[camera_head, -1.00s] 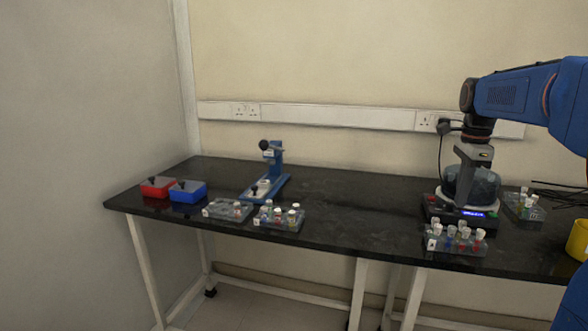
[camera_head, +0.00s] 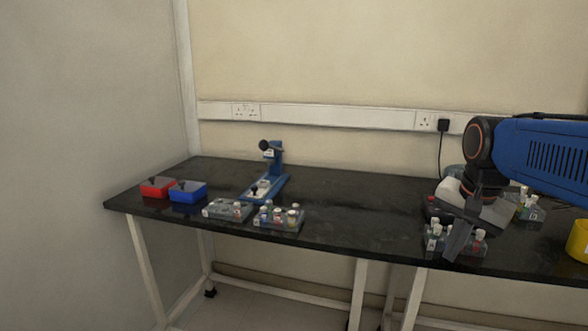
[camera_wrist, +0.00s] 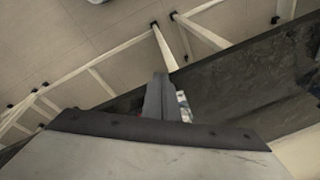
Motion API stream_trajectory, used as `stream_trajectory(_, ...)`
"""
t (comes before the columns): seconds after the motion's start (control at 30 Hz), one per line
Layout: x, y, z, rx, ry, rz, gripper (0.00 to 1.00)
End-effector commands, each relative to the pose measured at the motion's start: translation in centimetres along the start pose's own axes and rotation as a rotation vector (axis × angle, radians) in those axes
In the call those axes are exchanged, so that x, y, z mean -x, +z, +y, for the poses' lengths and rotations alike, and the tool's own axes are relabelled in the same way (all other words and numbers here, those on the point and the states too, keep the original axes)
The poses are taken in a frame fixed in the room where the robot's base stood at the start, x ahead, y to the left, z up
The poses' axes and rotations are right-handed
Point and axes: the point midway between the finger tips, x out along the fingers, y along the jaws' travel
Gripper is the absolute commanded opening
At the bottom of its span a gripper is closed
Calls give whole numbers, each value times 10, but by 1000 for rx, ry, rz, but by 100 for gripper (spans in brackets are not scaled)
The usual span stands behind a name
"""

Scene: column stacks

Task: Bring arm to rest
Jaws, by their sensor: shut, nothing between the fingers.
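My gripper (camera_head: 459,238) is at the right of the head view, at the end of my blue arm, in front of the machine on the bench and above the rack of vials (camera_head: 436,233). Its fingers are together and hold nothing. In the wrist view the shut fingers (camera_wrist: 162,98) point out over the black bench (camera_wrist: 245,85) and its front edge. The machine (camera_head: 431,209) is mostly hidden behind my gripper and arm.
A second rack (camera_head: 531,209) stands behind my arm, and a yellow container (camera_head: 578,240) is at the right edge. Further left are two racks (camera_head: 228,210) (camera_head: 279,218), a blue press-like device (camera_head: 275,172), a blue box (camera_head: 188,191) and a red box (camera_head: 158,187). The bench middle is clear.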

Motion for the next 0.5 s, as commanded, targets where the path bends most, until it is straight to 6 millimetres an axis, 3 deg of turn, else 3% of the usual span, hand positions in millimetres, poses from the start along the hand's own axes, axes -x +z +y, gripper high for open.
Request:
stream_trajectory(0.2,-21,59,30,312,-52,53,0)
stream_trajectory(0.5,-60,122,70,706,-99,135,0)
